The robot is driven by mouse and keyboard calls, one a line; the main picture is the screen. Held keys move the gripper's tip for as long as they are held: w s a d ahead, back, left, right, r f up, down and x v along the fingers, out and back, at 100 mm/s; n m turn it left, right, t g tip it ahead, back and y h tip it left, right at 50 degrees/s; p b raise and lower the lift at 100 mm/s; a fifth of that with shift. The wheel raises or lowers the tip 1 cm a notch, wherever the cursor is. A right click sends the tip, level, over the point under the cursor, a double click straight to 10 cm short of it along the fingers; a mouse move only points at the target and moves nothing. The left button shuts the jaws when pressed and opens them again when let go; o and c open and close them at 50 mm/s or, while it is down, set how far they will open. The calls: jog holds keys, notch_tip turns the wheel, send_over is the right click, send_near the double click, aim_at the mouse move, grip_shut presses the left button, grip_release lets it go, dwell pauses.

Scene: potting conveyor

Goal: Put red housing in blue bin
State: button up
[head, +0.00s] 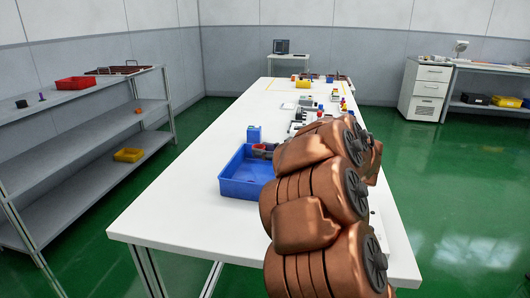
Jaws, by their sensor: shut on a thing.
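The blue bin (240,187) stands on the near left part of the white table, open side up. A small red and grey patch (263,149) shows at its back right corner, beside my copper arm. It is too small to tell whether this is the red housing, and whether it lies in the bin or is held above it. My arm covers the right side of the bin and the table beyond. My gripper is hidden behind the arm links, so its fingers and anything in them cannot be made out.
A small blue box (254,134) stands behind the bin. Several grey, red and yellow parts (308,104) lie farther along the white table (180,205). The table's near left is clear. A shelf rack (80,148) with a red tray (76,83) stands at left.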

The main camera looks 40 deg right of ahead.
jog(key=shift+f, duration=0.25)
jog(key=shift+s+f, duration=0.2)
jog(key=shift+f, duration=0.4)
jog(key=o, duration=0.8)
jog(key=shift+f, duration=0.35)
jog(key=shift+s, duration=0.1)
jog(key=shift+r+b, duration=0.3)
jog(key=shift+b, duration=0.05)
jog(key=v, duration=0.3)
jog(key=r+p+v, duration=0.1)
jog(key=v, duration=0.2)
jog(key=shift+d+r, duration=0.1)
jog(key=shift+d, duration=0.05)
jog(key=shift+s+d+r+p, duration=0.1)
jog(key=shift+s+r+p, duration=0.2)
jog(key=shift+s, duration=0.2)
